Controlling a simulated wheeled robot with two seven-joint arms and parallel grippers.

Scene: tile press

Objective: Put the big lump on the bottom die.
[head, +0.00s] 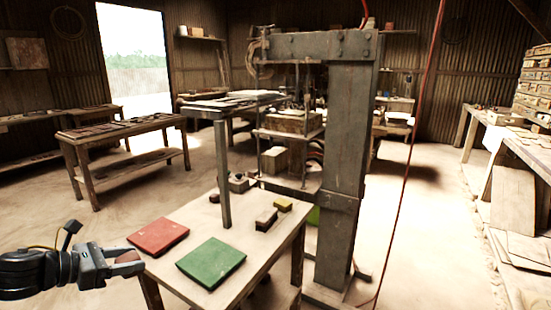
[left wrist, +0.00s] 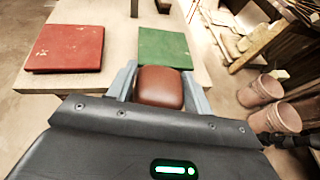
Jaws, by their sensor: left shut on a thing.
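My left gripper (head: 112,263) is shut on a brown rounded lump (head: 128,257), beside the near left edge of the worktable (head: 205,213). In the left wrist view the lump (left wrist: 160,87) sits between the two grey fingers (left wrist: 160,88), apart from the red and green tiles. The tall grey press (head: 345,150) stands beyond the table. A pale block (head: 293,122) sits on a plate in its frame; I cannot tell whether this is the bottom die. My right gripper is not in view.
A red tile (head: 158,236) and a green tile (head: 211,263) lie on the worktable. A dark block (head: 266,219) and a yellow block (head: 283,204) lie towards its right. A grey post stands between gripper and press. Two buckets (left wrist: 261,90) stand on the floor.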

